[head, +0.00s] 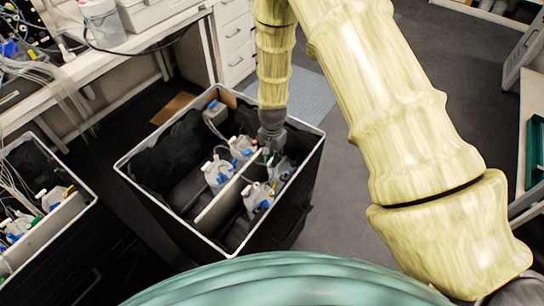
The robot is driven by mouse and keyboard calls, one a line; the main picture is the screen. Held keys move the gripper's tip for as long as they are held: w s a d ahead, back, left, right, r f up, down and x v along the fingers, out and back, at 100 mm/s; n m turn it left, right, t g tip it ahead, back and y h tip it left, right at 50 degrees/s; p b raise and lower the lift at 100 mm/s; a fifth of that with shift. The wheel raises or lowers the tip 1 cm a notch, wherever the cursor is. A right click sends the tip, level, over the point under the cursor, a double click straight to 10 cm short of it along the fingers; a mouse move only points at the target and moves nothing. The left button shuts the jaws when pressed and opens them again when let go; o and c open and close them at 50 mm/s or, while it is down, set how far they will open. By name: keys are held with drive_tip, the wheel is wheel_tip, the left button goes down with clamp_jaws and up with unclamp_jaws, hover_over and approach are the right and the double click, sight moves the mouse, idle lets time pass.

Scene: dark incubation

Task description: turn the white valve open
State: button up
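My arm comes in from the top right and hangs down over a black open box (318,146) with a pale rim. My gripper (267,153) is dark grey and points down inside the right part of the box. Its fingertips are small and partly hidden, so I cannot tell whether they are open or touch anything. White fittings with blue parts stand in the box: one at the lower right (256,197), one left of the divider (217,172), and one close to my gripper (242,148). I cannot tell which of these carries the white valve.
A pale divider (215,212) runs through the box. A second black box (50,236) with similar fittings and tubes is at the left. A white bench (130,42) and drawers (236,35) stand behind. Grey floor (345,195) lies free to the right.

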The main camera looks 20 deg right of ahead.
drive_tip(key=shift+c, duration=0.5)
clamp_jaws()
drive_tip(key=n, duration=0.3)
drive_tip(key=shift+w+a+n, duration=0.1)
drive_tip(key=shift+n, duration=0.3)
drive_tip(key=n, duration=0.4)
drive_tip(key=shift+a+n, duration=0.2)
drive_tip(key=shift+n, duration=0.1)
drive_tip(key=n, duration=0.4)
drive_tip(key=shift+a, duration=0.2)
drive_tip(key=n, duration=0.5)
drive_tip(key=shift+a+p, duration=0.15)
drive_tip(key=shift+p, duration=0.2)
drive_tip(key=shift+n, duration=0.4)
